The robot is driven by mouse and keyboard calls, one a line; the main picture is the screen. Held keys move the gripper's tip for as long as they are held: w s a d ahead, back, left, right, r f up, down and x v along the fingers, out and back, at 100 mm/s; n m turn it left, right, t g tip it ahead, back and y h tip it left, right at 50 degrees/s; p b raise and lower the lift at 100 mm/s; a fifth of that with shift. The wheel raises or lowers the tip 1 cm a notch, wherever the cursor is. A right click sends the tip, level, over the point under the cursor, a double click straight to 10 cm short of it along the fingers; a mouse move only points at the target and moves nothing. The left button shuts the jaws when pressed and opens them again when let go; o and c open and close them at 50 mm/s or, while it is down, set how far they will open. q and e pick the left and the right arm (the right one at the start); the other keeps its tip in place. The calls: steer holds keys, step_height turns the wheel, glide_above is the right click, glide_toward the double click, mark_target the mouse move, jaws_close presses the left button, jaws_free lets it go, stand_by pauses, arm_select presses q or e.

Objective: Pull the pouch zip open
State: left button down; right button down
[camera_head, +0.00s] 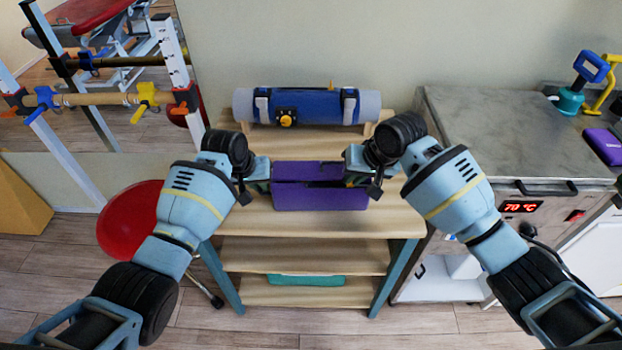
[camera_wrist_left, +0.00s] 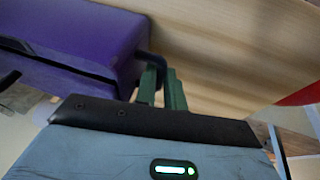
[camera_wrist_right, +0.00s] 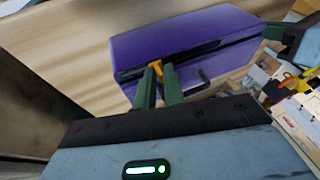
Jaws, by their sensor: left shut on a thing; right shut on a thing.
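The purple pouch (camera_head: 320,198) lies on the top shelf of the wooden rack, a dark zip line running along it. My left gripper (camera_head: 268,184) is at its left end; in the left wrist view its green fingers (camera_wrist_left: 162,85) are shut on a black tab (camera_wrist_left: 152,62) at the pouch's end. My right gripper (camera_head: 354,180) is at the right end; in the right wrist view its fingers (camera_wrist_right: 160,85) are shut on the yellow zip pull (camera_wrist_right: 156,68), near that end of the zip line. I cannot tell how far the zip is parted.
The wooden rack (camera_head: 300,222) has bare top surface in front of the pouch. A blue-wrapped roll (camera_head: 318,104) lies behind it. A red stool (camera_head: 128,220) stands left. A metal-topped unit (camera_head: 490,130) showing 70 °C stands right, with a purple item (camera_head: 604,145) on it.

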arm_select(q)
steer(key=shift+a+f, duration=0.2)
arm_select(e)
steer(key=shift+s+d+f, duration=0.1)
steer(key=shift+d+f, duration=0.05)
steer(key=shift+d, duration=0.7)
steer(key=shift+d+f, duration=0.1)
steer(key=shift+d, duration=0.7)
steer(key=c, duration=1.4)
jaws_free()
steer(key=shift+o, duration=0.2)
steer(key=shift+r, duration=0.1)
steer(key=shift+r, duration=0.1)
arm_select(q)
steer(key=shift+s+d, duration=0.1)
steer(key=shift+d, duration=0.05)
arm_select(e)
step_height(320, 180, up, 8)
arm_select(q)
steer(key=c, duration=1.5)
jaws_free()
steer(key=shift+r, duration=0.1)
